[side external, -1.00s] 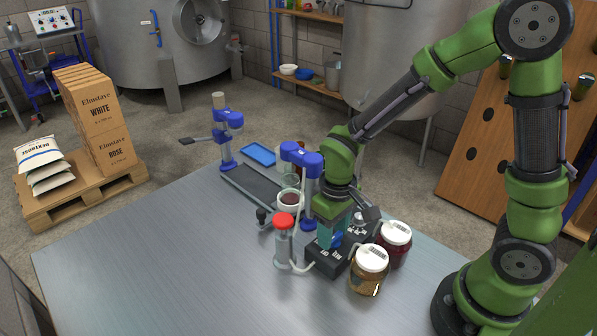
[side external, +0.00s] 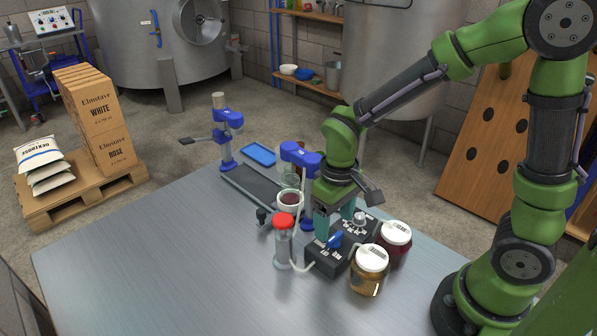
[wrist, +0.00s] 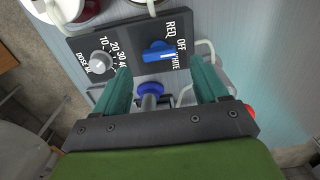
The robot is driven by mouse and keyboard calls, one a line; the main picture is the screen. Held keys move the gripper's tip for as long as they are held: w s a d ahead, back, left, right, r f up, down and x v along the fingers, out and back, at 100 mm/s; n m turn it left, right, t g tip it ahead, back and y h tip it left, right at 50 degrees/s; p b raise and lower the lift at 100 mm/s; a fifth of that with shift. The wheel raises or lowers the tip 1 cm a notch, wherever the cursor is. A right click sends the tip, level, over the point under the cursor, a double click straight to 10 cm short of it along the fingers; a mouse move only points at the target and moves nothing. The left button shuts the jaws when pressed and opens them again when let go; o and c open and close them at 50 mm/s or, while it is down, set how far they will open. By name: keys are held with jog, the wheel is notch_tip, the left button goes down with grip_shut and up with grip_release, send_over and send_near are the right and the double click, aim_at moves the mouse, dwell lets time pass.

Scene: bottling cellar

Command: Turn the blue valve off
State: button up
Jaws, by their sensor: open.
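The blue valve (side external: 335,240) is a bar-shaped knob on a black control box (side external: 325,264). In the wrist view the valve (wrist: 157,51) lies roughly crosswise on the box, beside the labels RED, OFF and WHITE. Its white mark is on its right end, towards OFF and WHITE; I cannot tell exactly which it points to. My gripper (wrist: 159,67) is open and empty, with its teal fingers spread wide. In the side view my gripper (side external: 331,221) hangs just above and behind the valve, apart from it.
A silver dose knob (wrist: 101,62) shares the box. Two white-lidded jars (side external: 370,258) stand right of it. A red-capped clear cylinder (side external: 284,246) stands left. A blue-headed stand (side external: 300,155) is close behind my gripper. The table's front left (side external: 150,270) is clear.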

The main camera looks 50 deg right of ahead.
notch_tip(320, 180, up, 14)
jog(key=shift+f, duration=0.25)
jog(key=s+d+r+m+t+y, duration=0.2)
jog(key=s+d+m+t, duration=0.1)
jog(key=s+t, duration=0.3)
jog(key=shift+s+r+m+t, duration=0.2)
jog(key=shift+s+m+t, duration=0.2)
jog(key=shift+m+t, duration=0.15)
